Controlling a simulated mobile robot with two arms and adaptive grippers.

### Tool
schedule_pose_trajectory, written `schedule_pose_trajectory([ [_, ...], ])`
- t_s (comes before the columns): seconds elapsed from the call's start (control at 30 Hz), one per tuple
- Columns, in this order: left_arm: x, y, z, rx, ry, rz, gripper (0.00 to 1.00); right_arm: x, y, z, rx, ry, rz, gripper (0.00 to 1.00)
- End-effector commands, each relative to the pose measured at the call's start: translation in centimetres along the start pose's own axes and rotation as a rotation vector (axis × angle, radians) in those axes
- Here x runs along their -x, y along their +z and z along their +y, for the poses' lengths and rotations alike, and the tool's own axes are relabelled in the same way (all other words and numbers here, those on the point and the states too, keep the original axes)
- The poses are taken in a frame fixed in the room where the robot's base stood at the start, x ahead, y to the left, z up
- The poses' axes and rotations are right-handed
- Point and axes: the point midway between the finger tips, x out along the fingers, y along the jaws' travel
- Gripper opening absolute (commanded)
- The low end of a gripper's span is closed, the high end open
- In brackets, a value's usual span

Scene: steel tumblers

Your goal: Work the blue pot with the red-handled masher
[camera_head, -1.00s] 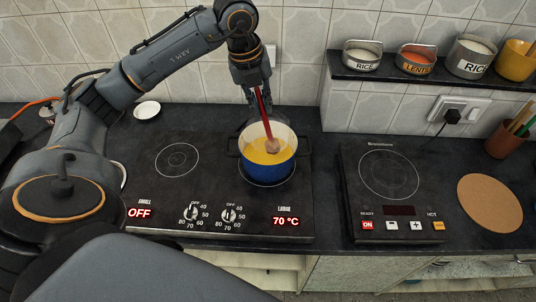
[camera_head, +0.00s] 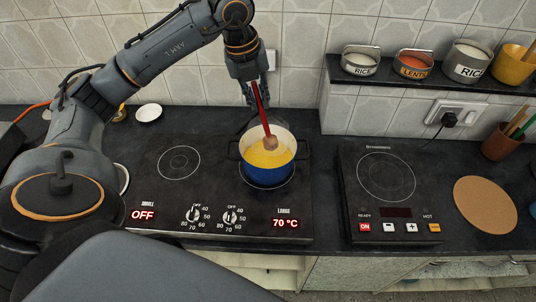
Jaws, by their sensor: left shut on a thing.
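The blue pot (camera_head: 268,174) stands on the large ring of the left cooktop, with yellow contents inside. The red-handled masher (camera_head: 262,112) leans into the pot, its wooden-coloured head (camera_head: 270,143) at the surface of the yellow contents. My left gripper (camera_head: 251,97) is above the pot's back rim, shut on the upper part of the red handle. The fingertips are small and partly hard to make out. My right gripper is not in view.
The left cooktop (camera_head: 160,207) shows OFF for the small ring and 70 °C for the large one. A second cooktop (camera_head: 387,222) and a round cork mat (camera_head: 485,204) lie to the right. Labelled tins, including a lentil tin (camera_head: 415,63), stand on the shelf (camera_head: 400,79).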

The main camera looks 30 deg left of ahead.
Motion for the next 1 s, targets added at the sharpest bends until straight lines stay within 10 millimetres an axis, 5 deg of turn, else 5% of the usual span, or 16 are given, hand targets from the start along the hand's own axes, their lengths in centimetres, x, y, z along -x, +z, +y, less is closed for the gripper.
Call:
schedule_pose_trajectory([
  [0.47, 4.7, 0.3, -0.9, 0.0, -0.002, 0.0, 0.0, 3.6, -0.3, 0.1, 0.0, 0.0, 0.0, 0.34],
  [1.0, 4.7, 0.3, -0.9, -0.001, -0.001, 0.0, 0.0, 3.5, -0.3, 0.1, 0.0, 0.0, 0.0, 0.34],
])
